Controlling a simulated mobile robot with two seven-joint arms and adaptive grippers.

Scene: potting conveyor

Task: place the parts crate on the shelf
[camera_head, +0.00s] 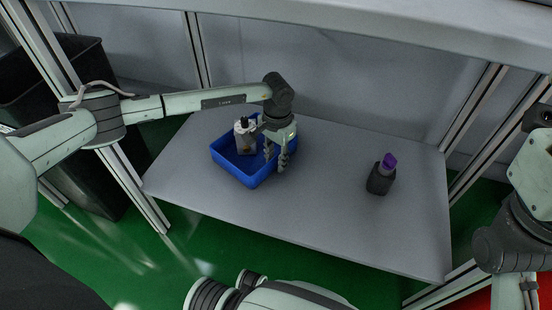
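The blue parts crate (232,172) is on the grey shelf board (330,225), left of its middle. It looks level and seems to rest on the board.
Metal posts (476,105) frame the shelf, a grey panel closes the back, and a black bin (85,150) stands at left.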

